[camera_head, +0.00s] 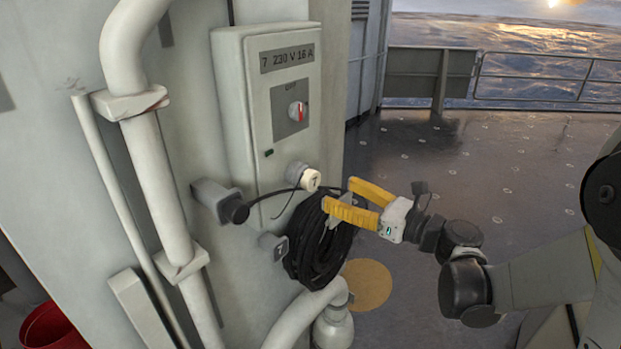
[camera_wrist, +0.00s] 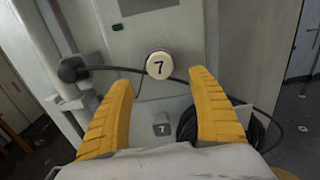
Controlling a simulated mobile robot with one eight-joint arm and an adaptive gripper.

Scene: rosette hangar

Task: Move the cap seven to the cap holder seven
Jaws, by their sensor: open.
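The cap seven (camera_head: 310,180) is a round cream cap marked 7, sitting on the fitting at the bottom of a grey electrical box. In the wrist view the cap (camera_wrist: 159,65) faces me, just beyond and between the fingertips. The cap holder seven (camera_head: 281,248) is a small grey block marked 7 on the wall below the box. In the wrist view the holder (camera_wrist: 162,126) shows between the fingers, lower down. My gripper (camera_head: 340,194) has yellow fingers and is open and empty, its tips pointing toward the cap; the wrist view also shows it (camera_wrist: 161,80).
The grey box (camera_head: 293,130) reads "7 230 V 16 A" and has a rotary switch. A black plug (camera_head: 236,210) with a cable is at the left. A coiled black cable (camera_head: 322,245) hangs close below my gripper. White pipes (camera_head: 160,180) run left; deck at right is open.

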